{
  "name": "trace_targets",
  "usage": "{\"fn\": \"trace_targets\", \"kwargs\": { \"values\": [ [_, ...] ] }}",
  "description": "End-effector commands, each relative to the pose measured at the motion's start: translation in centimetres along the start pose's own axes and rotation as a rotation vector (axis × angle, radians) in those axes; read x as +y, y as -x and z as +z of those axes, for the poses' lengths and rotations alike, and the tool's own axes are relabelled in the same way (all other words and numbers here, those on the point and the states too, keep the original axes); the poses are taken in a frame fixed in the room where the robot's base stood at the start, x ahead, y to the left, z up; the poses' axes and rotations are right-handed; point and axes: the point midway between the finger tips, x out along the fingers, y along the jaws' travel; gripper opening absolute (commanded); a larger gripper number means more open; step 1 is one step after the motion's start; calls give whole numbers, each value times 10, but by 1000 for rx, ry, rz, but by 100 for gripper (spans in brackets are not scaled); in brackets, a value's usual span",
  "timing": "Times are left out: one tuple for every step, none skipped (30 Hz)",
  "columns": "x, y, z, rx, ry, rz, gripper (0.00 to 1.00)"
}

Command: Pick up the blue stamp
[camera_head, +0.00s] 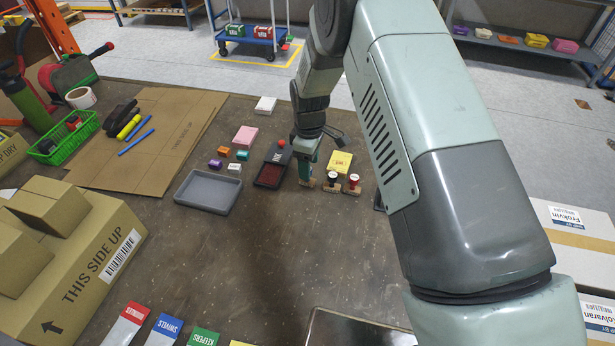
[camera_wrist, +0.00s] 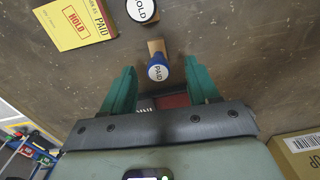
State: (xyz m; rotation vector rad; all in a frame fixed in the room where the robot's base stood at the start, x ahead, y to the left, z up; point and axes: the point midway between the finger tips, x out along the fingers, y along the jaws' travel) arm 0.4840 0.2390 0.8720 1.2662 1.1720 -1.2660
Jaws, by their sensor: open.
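In the head view my gripper (camera_head: 306,170) is low at the left end of a short row of stamps and hides most of the blue stamp. My gripper is open and empty.
An open red ink pad (camera_head: 270,174) and a grey tray (camera_head: 208,206) are to the left.

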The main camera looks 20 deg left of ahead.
Motion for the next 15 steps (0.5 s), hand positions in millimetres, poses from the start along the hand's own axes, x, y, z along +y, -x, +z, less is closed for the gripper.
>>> {"fn": "trace_targets", "kwargs": {
  "values": [
    [0, -3, 0, 0, 0, 0, 60],
    [0, -6, 0, 0, 0, 0, 60],
    [0, -10, -1, -1, 0, 0, 60],
    [0, -13, -2, -1, 0, -1, 60],
    [1, -18, -2, -2, 0, -1, 60],
    [2, -24, -4, -2, -1, -1, 60],
    [2, -29, -4, -2, -1, -2, 60],
    [2, -34, -5, -3, -1, -2, 60],
    [3, -39, -6, -2, -1, -1, 60],
    [3, -43, -6, -2, -1, -1, 60],
    [3, -47, -6, -2, 0, -1, 60],
    [3, -50, -6, -1, 0, 0, 60],
    [3, -52, -6, -1, 0, 0, 60],
    [3, -53, -6, -1, 0, 0, 60],
    [3, -54, -6, -1, 0, 0, 60]
  ]
}}
